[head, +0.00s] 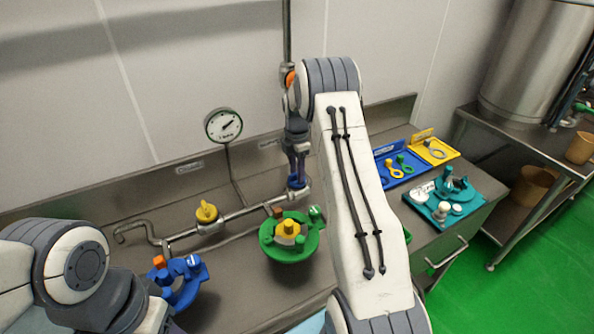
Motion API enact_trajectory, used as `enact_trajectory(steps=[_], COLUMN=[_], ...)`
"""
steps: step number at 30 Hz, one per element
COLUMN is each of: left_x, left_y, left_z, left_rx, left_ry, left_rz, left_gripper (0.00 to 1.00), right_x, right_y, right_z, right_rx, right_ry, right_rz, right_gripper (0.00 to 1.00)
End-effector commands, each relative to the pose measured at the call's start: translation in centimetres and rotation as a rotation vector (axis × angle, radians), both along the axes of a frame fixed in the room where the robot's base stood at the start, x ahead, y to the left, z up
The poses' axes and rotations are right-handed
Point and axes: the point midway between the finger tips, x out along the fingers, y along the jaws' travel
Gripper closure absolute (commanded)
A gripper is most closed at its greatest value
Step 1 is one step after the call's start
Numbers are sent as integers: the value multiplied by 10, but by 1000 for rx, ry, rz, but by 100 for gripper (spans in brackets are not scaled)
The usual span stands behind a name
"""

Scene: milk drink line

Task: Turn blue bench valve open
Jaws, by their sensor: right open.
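The blue bench valve (298,183) sits on the grey pipe along the back of the steel bench, left of my raised right arm. My right gripper (297,175) points down directly over the blue handle. Its jaws are open, with the fingertips at or just above the handle. The gripper partly hides the handle, so I cannot tell whether the fingers touch it or which way it is turned. My left arm shows at the lower left, but its gripper is out of view.
A yellow valve (206,213) is on the same pipe, below a round gauge (223,125). A green fixture (272,250) and a blue fixture (188,286) stand in front. Blue (383,154), yellow (446,154) and teal (470,208) trays lie right of my arm.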

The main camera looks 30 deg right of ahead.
Motion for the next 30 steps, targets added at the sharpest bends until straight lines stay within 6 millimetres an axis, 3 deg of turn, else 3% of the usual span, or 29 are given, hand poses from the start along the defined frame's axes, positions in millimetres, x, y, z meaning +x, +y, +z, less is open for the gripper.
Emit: enact_trajectory(steps=[5,12,18,30], left_x=[0,0,0,0], left_y=[0,0,0,0], left_z=[-7,-17,-21,-21], left_rx=[0,0,0,0], left_ry=[0,0,0,0], left_rz=[0,-1,-1,-1], left_gripper=[50,50,50,50], right_x=[1,1,1,0], right_y=[-1,0,0,0], right_z=[19,67,96,104], right_rx=[-2,-2,-1,0], right_ry=[-5,-6,-4,-1], right_rz=[0,1,1,1], right_gripper=[54,54,54,54])
